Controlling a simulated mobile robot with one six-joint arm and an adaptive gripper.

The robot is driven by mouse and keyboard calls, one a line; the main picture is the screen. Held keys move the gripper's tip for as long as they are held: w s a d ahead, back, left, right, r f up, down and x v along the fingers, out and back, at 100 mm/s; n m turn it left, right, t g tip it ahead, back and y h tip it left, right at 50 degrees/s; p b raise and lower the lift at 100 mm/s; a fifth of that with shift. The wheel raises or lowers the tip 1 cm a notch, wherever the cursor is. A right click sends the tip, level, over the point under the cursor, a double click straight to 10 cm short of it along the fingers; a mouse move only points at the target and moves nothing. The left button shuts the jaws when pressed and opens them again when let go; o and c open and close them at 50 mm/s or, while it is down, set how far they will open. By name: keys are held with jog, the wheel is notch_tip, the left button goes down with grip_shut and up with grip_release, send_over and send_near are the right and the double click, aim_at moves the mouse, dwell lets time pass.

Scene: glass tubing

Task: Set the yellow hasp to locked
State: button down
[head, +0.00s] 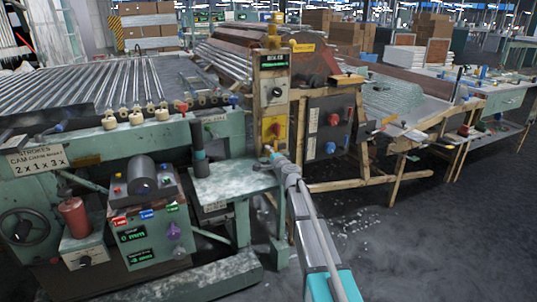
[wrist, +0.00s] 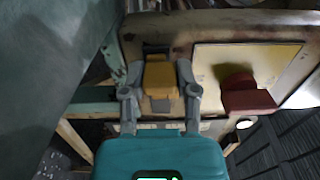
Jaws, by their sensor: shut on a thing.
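The yellow hasp (wrist: 160,78) is a small yellow block on the edge of a pale panel in the wrist view. My gripper (wrist: 159,72) has one finger on each side of it and is shut on it. A dark slot shows just above the hasp. In the head view, my gripper (head: 269,151) reaches the lower left edge of the upright control post. The hasp is too small and covered to make out there. I cannot tell from these views whether it is locked.
A red handle (wrist: 246,94) on a pale yellow plate sticks out just right of my gripper. In the head view, a dark box with red and blue knobs (head: 328,128) stands right of the post. A green bench (head: 232,180) lies close on the left.

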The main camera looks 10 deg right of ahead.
jog(key=shift+d, duration=0.1)
jog(key=shift+w+d, duration=0.25)
jog(key=shift+d, duration=0.4)
jog(key=shift+w+d, duration=0.2)
jog(key=shift+d, duration=0.4)
jog(key=shift+c, duration=1.8)
grip_release()
jog(key=v, duration=1.2)
